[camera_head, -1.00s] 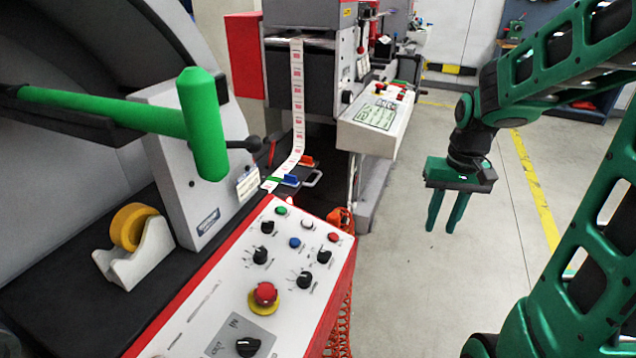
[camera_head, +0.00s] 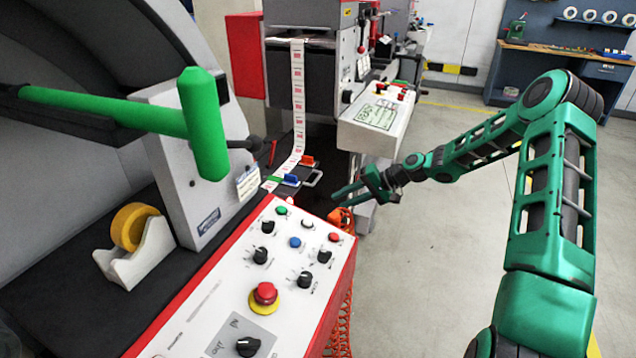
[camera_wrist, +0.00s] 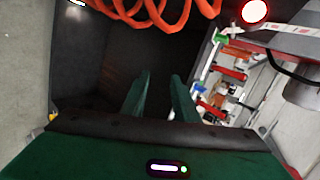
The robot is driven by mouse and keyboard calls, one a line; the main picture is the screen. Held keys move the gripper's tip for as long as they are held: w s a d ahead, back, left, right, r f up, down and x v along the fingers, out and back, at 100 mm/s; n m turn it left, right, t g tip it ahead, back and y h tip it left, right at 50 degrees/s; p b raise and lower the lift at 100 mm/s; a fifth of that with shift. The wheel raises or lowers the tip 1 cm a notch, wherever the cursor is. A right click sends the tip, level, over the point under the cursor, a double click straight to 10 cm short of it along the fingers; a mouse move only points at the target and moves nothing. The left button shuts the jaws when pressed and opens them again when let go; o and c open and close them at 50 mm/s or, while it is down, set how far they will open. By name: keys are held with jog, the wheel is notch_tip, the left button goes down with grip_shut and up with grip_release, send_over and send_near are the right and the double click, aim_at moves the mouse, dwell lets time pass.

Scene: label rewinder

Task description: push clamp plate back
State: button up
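In the head view, small clamps with a green (camera_head: 271,180), a blue (camera_head: 290,179) and an orange-red handle (camera_head: 307,160) sit by the white label strip (camera_head: 298,110). A grey plate with a slot (camera_head: 313,178) sticks out beside them; I cannot tell for certain which part is the clamp plate. My gripper (camera_head: 340,197) is open and empty, pointing left, to the right of and a little below these parts. In the wrist view, my gripper's two fingers (camera_wrist: 157,85) stand apart with nothing between them. Coloured clamp parts (camera_wrist: 212,85) show to their right.
The red-edged control panel (camera_head: 285,250) with knobs and a red stop button (camera_head: 265,294) lies left of my gripper. An orange coiled cable (camera_wrist: 160,10) is near my fingers. A second console (camera_head: 375,120) stands behind. The floor to the right is clear.

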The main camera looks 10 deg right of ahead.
aim_at(317, 178)
jog(key=w+d+r+m+t+y, duration=0.1)
jog(key=w+d+m+t+y, duration=0.15)
jog(key=w+t, duration=0.4)
jog(key=shift+m+g, duration=0.25)
jog(key=shift+g, duration=0.7)
jog(key=x, duration=0.7)
jog(key=w+x, duration=0.1)
jog(key=x, duration=0.3)
jog(key=shift+w+r, duration=0.1)
jog(key=shift+w, duration=0.05)
jog(key=shift+c, duration=0.3)
grip_shut()
